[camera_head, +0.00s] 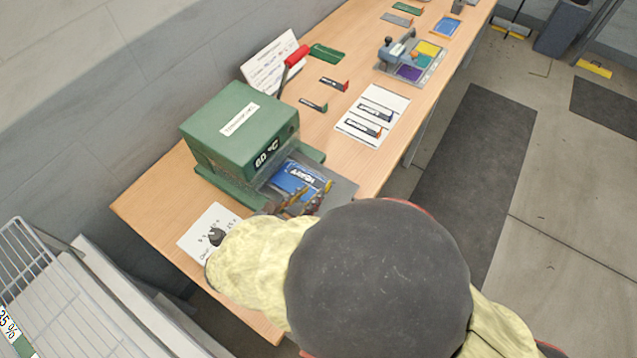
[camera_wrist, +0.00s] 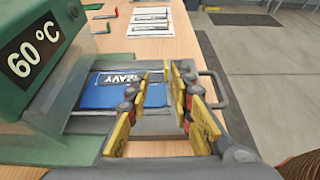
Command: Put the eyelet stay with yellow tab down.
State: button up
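In the head view, my gripper (camera_head: 298,203) is just in front of the strip. Whether the fingers touch it is unclear.
The press has a red-handled lever (camera_head: 297,56) and a 60 °C label. A white sheet (camera_head: 372,114) bears two stays; other stays lie nearby on the wooden bench (camera_head: 150,207). A dial card (camera_head: 208,232) lies at the front. My arm hides the near right bench area.

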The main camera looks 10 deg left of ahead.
jog(key=shift+p+v, duration=0.35)
jog(key=shift+v, duration=1.8)
jog(key=w+d+r+m+g, duration=0.1)
jog(key=d+r+m+g, duration=0.3)
jog(key=d+m, duration=0.55)
jog(key=w+d+r+m+g, duration=0.1)
jog(key=d+r+m+g, duration=0.35)
jog(key=d, duration=0.75)
jog(key=s+d+r+m+y, duration=0.2)
jog(key=s+d+r+m, duration=0.1)
jog(key=m, duration=0.6)
jog(key=s+d+r+m+t+y, duration=0.1)
jog(key=s+d+r+m+y, duration=0.2)
jog(key=d+r+m, duration=0.3)
jog(key=m, duration=0.2)
jog(key=shift+d+m, duration=0.4)
jog(key=shift+t, duration=0.25)
jog(key=shift+c, duration=0.5)
